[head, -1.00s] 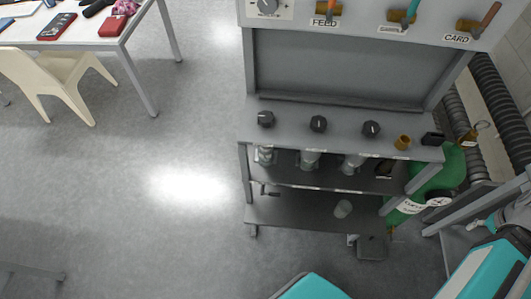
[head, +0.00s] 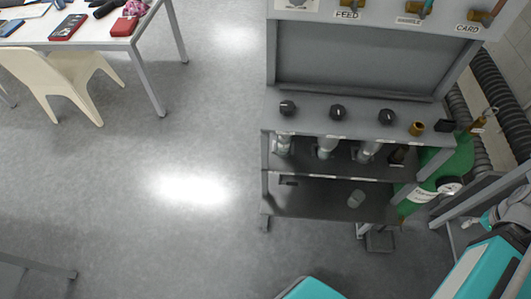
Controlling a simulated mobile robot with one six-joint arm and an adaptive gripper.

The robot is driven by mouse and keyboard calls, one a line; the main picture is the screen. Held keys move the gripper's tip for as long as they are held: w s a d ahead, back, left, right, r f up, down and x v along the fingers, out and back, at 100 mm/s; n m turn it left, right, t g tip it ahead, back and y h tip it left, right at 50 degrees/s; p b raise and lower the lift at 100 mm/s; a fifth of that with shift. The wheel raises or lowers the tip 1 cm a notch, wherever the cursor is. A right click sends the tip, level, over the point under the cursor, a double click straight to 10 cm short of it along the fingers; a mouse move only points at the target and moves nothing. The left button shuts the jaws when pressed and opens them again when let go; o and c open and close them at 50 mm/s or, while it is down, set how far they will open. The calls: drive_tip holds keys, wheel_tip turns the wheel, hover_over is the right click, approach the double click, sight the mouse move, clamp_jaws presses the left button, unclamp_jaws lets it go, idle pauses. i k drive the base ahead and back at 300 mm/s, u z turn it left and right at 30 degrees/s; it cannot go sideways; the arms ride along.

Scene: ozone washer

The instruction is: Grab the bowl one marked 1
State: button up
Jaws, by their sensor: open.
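Three pale cylindrical bowls hang under the upper shelf of the grey rack, below the black knobs: a left one (head: 283,145), a middle one (head: 326,147) and a right one (head: 368,152). Their upper parts are hidden by the shelf. No number 1 can be read on any of them, so I cannot tell which is bowl one. Teal and white parts of my own body show at the bottom and lower right. My gripper is not visible.
The grey rack (head: 365,62) has labels FEED and CARD on its panel. A green cylinder (head: 455,165) and ribbed dark hoses (head: 510,110) stand at its right. A cream chair (head: 70,80) and white table (head: 120,45) are at upper left. The floor (head: 130,210) left of the rack is clear.

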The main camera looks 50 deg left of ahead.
sight(283, 149)
drive_tip(key=z, duration=0.05)
drive_tip(key=k, duration=2.45)
drive_tip(key=u, duration=1)
drive_tip(key=i, duration=1)
